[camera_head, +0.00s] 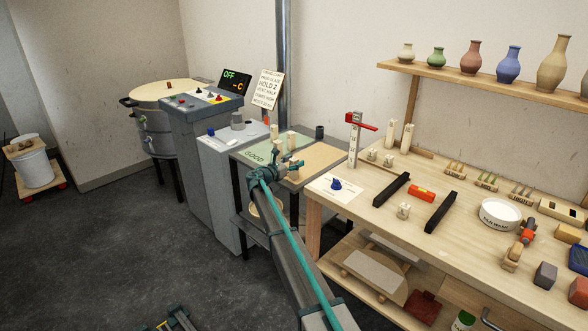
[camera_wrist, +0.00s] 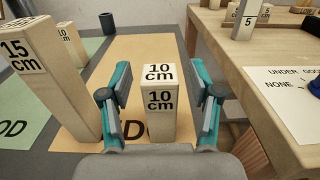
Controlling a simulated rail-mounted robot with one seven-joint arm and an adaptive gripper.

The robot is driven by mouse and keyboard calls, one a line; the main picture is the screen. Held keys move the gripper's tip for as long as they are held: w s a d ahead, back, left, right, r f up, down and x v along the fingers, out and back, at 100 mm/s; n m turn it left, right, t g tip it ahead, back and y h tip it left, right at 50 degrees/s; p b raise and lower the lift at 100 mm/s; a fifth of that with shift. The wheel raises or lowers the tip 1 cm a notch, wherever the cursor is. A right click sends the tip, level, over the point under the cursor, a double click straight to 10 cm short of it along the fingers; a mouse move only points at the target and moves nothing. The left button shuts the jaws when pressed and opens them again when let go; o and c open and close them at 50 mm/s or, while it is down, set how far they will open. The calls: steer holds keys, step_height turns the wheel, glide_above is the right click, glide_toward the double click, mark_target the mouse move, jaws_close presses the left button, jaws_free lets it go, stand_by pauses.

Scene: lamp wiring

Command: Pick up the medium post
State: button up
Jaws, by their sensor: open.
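A pale post marked "10 cm" (camera_wrist: 160,100) stands upright on a tan mat (camera_wrist: 105,60) in the wrist view. My gripper (camera_wrist: 160,72) is open, with one teal finger on each side of this post. Gaps show between the fingers and the post, so it is not clamped. A taller post marked "15 cm" (camera_wrist: 50,85) stands close to the left finger. Another post marked "10 cm" (camera_wrist: 68,45) stands farther back on the left. In the head view my gripper (camera_head: 279,168) is over the small table, and the post between its fingers is hard to make out.
A green mat (camera_head: 255,150) lies left of the tan area. The wooden workbench (camera_head: 460,235) stands close on the right, with a white card (camera_wrist: 285,95) near its edge. A grey control cabinet (camera_head: 190,130) stands to the left.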

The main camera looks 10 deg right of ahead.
jaws_close()
stand_by(0.3)
steer(key=shift+r, duration=0.1)
